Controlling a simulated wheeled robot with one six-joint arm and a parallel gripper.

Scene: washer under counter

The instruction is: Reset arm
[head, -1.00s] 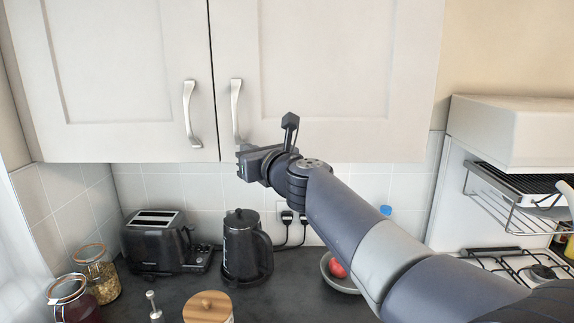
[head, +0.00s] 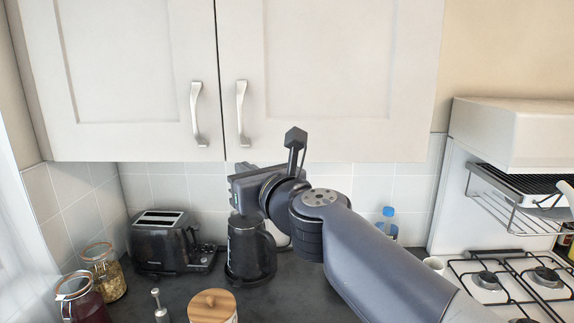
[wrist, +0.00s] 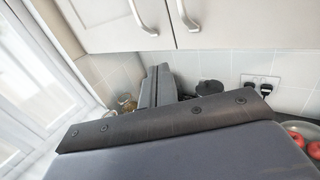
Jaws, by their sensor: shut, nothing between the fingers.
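My gripper (head: 243,190) is in the middle of the head view, in front of the tiled wall and just below the bottom edge of the wall cupboards. It points away from the camera, over the black kettle, and hides the kettle's top. In the wrist view its fingers (wrist: 158,78) are together, with nothing held between them. My arm reaches in from the lower right of the head view.
Two white cupboard doors (head: 328,75) hang above. On the dark counter stand a black toaster (head: 163,243), the kettle (head: 250,255), glass jars (head: 102,270) and a wooden-lidded pot (head: 212,307). A gas hob (head: 515,280) is at right. Red apples (wrist: 296,138) show in the wrist view.

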